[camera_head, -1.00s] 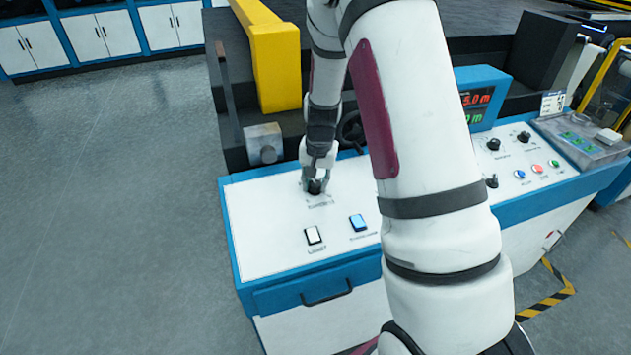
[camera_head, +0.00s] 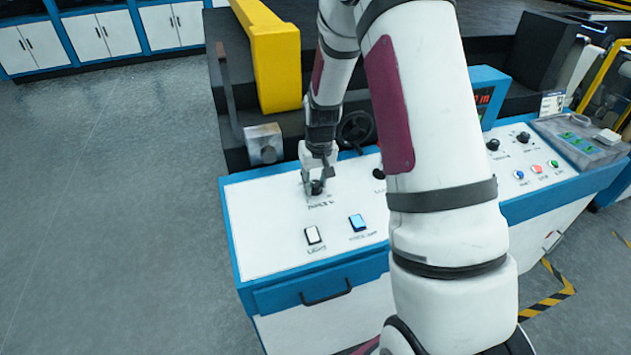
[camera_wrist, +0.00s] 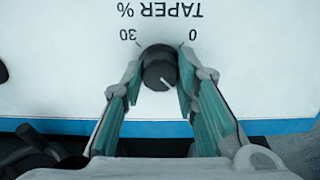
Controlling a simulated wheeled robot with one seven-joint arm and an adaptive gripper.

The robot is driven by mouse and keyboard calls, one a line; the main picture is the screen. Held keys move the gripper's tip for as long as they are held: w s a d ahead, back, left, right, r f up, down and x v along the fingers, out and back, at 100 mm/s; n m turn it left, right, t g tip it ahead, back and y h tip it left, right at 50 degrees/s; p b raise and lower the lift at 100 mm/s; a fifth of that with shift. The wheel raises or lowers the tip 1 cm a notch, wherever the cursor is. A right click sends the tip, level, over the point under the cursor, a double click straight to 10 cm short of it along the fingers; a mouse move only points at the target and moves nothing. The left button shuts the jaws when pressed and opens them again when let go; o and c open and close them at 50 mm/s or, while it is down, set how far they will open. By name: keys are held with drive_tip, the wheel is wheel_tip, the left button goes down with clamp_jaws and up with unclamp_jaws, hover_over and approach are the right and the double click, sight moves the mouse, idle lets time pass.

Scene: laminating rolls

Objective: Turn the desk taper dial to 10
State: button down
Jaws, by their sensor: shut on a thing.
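The desk taper dial (camera_wrist: 158,70) is a black round knob on the white panel. In the wrist view its label reads "TAPER %" upside down, with 30 at its upper left and 0 at its upper right. Its white pointer mark points down and slightly right in that view, away from the label. My gripper (camera_wrist: 160,75) is shut on the dial, one green-padded finger on each side. In the head view my gripper (camera_head: 317,180) points down over the dial (camera_head: 316,188), which is partly hidden by the fingers.
On the white desk (camera_head: 265,225), a white light switch (camera_head: 312,235) and a blue switch (camera_head: 357,222) sit in front of the dial. A handwheel (camera_head: 356,129) and a yellow post (camera_head: 275,65) stand behind. More knobs and buttons lie at the right. My arm hides the desk's middle.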

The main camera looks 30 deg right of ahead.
idle(0.3)
drive_tip(key=c, duration=1.2)
unclamp_jaws()
drive_tip(key=shift+c, duration=0.2)
wheel_tip(320, 180, up, 12)
drive_tip(key=s, duration=0.2)
drive_tip(key=shift+a, duration=0.2)
drive_tip(key=shift+f, duration=0.1)
